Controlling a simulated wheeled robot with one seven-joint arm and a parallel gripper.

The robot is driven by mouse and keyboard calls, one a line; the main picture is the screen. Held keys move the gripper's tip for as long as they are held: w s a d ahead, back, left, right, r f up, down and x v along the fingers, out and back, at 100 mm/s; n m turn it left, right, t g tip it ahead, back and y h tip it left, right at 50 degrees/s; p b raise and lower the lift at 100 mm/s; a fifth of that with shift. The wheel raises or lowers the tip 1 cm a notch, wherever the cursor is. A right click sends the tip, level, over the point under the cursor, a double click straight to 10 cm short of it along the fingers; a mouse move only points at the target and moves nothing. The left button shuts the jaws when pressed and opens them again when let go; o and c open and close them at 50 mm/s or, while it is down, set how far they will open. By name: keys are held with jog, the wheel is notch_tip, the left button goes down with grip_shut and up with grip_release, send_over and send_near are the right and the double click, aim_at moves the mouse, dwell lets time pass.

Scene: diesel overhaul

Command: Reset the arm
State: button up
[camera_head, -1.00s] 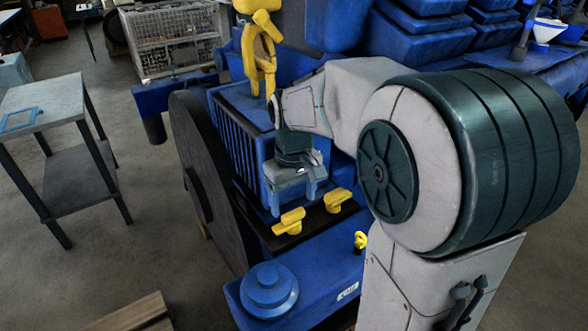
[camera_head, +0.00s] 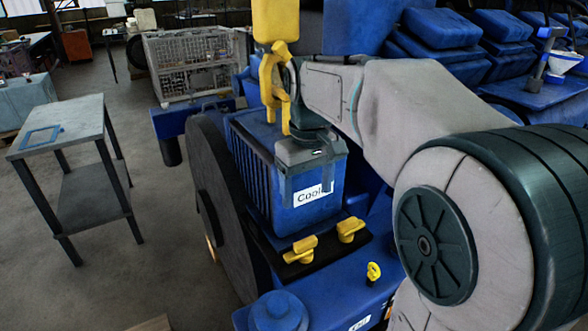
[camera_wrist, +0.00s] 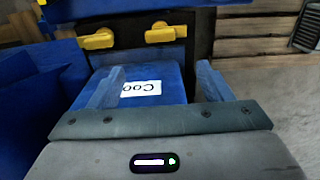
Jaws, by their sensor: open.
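My gripper (camera_head: 308,188) is in front of the upper face of a blue box with a white label reading "Coo…" (camera_head: 312,194), pointing down. In the wrist view my gripper (camera_wrist: 160,85) shows two fingers spread apart with nothing held between them. The blue labelled box (camera_wrist: 150,75) lies beyond and between the fingers in that view. Whether a finger touches the box cannot be told. My grey arm runs from the right side of the head view to the gripper.
Two yellow clamps (camera_head: 300,250) (camera_head: 350,229) sit on a dark plate below the box. A yellow hook (camera_head: 274,85) hangs close to my wrist. A small yellow eyelet (camera_head: 373,272) is at lower right. A grey side table (camera_head: 60,122) stands left, with open floor around it.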

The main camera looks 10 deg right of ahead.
jog(key=s+f+m+t, duration=0.3)
jog(key=s+f, duration=0.7)
jog(key=s, duration=0.5)
jog(key=shift+d+f+m, duration=0.2)
jog(key=shift+d+m, duration=0.1)
